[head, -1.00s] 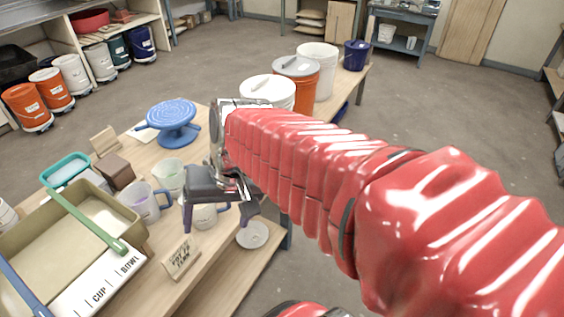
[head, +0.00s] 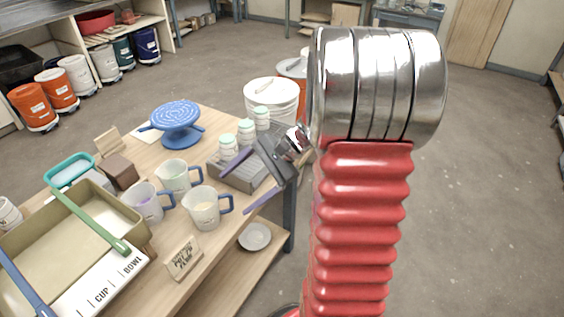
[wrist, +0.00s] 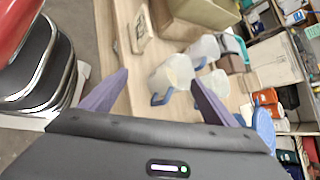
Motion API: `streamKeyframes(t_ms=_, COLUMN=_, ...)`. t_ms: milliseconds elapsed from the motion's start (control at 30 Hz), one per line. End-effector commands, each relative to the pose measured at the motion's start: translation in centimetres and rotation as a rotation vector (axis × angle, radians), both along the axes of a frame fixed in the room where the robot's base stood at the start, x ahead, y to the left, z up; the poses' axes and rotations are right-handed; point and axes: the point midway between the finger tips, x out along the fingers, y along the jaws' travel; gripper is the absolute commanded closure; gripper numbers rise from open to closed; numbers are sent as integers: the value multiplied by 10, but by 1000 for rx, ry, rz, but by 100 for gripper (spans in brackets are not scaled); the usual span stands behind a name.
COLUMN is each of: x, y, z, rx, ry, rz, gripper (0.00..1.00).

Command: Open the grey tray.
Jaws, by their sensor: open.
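A low grey tray (head: 243,178) with a ribbed surface sits at the right edge of the wooden table in the head view. Several small white jars with pale green lids (head: 246,131) stand at its back. My gripper (head: 234,195) is open and empty, with its purple fingers above and in front of the tray, pointing to the lower left. One finger hides part of the tray. I cannot tell whether they touch. In the wrist view my open fingers (wrist: 160,85) frame measuring jugs, and I cannot make out the tray there.
Measuring jugs (head: 207,207) stand left of the gripper, with a small lettered sign (head: 184,258) in front. A blue turntable (head: 175,124) is behind them. A big beige basin (head: 60,233) fills the table's left. A white bucket (head: 271,97) stands beyond the tray.

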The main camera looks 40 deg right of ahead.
Motion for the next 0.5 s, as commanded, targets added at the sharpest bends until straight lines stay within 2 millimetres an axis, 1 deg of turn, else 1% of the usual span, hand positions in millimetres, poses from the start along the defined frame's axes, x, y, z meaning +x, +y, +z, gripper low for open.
streamKeyframes(t_ms=33, x=4, y=-12, z=-7, rx=45, ry=12, rz=-46, gripper=19)
streamKeyframes(t_ms=233, x=18, y=-59, z=-27, rx=216, ry=28, rz=-222, gripper=19)
streamKeyframes(t_ms=367, x=23, y=-93, z=-43, rx=327, ry=30, rz=-337, gripper=19)
streamKeyframes(t_ms=500, x=25, y=-132, z=-61, rx=446, ry=23, rz=-462, gripper=19)
